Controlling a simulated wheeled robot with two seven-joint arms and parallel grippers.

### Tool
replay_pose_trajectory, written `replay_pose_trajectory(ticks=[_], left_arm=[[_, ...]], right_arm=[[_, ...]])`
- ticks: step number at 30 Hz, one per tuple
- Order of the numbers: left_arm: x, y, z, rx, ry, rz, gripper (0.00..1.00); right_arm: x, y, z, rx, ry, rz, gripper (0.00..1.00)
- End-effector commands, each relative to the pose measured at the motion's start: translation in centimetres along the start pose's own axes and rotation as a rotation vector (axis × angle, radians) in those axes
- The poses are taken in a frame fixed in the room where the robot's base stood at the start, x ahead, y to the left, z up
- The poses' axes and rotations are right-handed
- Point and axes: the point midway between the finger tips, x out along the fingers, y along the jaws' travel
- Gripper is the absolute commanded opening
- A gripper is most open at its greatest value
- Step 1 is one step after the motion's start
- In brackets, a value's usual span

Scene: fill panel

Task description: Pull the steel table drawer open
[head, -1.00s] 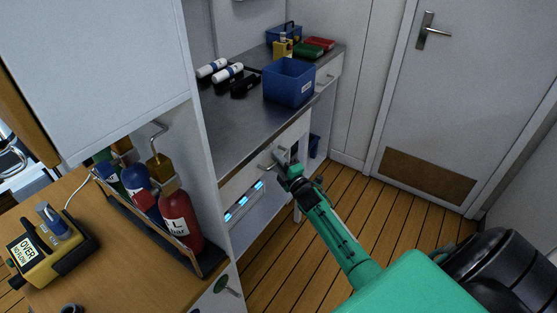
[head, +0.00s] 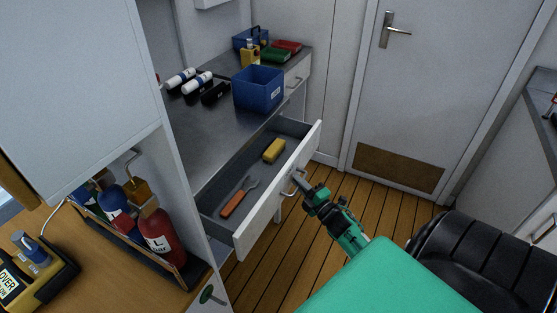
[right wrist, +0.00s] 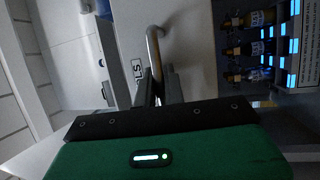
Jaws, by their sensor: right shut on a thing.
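The steel table (head: 215,135) stands against the wall in the head view. Its white-fronted drawer (head: 262,208) is pulled well out. Inside the drawer lie a yellow block (head: 274,151) and an orange-handled tool (head: 236,202). My right gripper (head: 300,181) is at the drawer front, its fingers shut on the bar handle (right wrist: 153,50), which shows between the fingers in the right wrist view (right wrist: 157,88). Part of the handle is hidden by the fingers. My left gripper is not in view.
A wooden counter (head: 95,270) with red and blue bottles is at the left. A black padded seat (head: 480,265) is at lower right. Wooden floor (head: 385,205) lies clear before the door.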

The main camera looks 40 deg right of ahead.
Motion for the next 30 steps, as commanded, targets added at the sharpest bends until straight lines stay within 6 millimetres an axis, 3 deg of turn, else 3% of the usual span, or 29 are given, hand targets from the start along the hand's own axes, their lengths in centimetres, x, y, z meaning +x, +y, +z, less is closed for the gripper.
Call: replay_pose_trajectory(ticks=[6,15,21,30], left_arm=[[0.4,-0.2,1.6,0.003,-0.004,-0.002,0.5],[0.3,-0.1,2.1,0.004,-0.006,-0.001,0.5],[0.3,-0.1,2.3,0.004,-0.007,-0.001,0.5],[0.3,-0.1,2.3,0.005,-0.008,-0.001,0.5]], right_arm=[[-5.3,1.0,2.1,-0.001,-0.002,-0.006,0.0],[-10.1,2.1,4.1,0.0,-0.001,-0.003,0.0],[-11.5,2.4,4.7,0.0,0.0,-0.002,0.0],[-11.9,2.5,4.9,0.001,-0.001,-0.001,0.0]])
